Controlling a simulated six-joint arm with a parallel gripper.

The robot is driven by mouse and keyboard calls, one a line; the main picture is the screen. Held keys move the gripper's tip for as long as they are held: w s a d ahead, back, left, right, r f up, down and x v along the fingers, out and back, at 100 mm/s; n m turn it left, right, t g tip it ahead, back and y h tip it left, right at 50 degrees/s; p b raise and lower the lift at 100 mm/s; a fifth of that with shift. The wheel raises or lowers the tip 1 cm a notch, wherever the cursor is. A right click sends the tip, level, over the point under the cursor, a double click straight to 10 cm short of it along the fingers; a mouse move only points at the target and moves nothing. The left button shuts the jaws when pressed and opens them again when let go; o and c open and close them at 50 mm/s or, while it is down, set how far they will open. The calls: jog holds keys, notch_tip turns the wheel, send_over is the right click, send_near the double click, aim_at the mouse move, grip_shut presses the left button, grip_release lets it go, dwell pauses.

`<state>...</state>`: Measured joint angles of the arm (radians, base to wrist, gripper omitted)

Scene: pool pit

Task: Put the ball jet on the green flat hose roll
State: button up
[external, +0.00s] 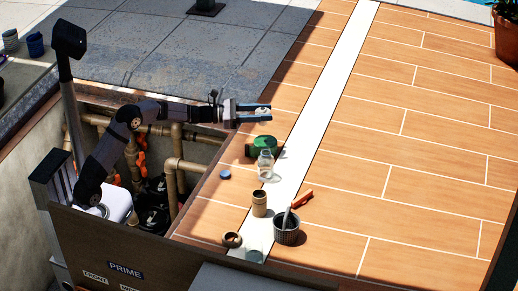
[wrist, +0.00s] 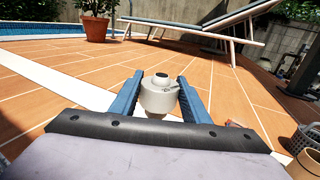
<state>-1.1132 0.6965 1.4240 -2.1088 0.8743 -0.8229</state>
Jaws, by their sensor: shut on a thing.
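The ball jet (wrist: 158,97) is a white-grey round fitting with a dark opening on top. My gripper (wrist: 160,78) is shut on it, with one blue finger on each side. In the external view my gripper (external: 268,112) is raised and level, and the ball jet (external: 261,111) shows only in part between the fingers. The green flat hose roll (external: 262,144) lies on the tiled deck, lower in the picture than the gripper. A clear jar in front partly hides it. The roll is not seen in the wrist view.
The clear jar (external: 265,166) stands close to the roll. A blue cap (external: 225,174), a brown cup (external: 259,203), a grey basket (external: 286,230) and an orange-red tool (external: 302,198) are nearby. The open pit with pipes (external: 177,165) is at left.

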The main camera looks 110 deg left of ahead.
jog(key=shift+f+p, duration=1.05)
jog(key=shift+f, duration=2.8)
jog(key=shift+f, duration=0.15)
jog(key=o, duration=1)
jog(key=shift+o, duration=0.2)
jog(key=shift+r, duration=0.25)
jog(key=shift+s+f, duration=0.2)
jog(key=shift+s, duration=0.05)
jog(key=b+v, duration=0.5)
jog(key=v, duration=0.6)
jog(key=shift+s+d, duration=0.15)
jog(key=shift+s, duration=0.1)
jog(key=shift+r, duration=0.1)
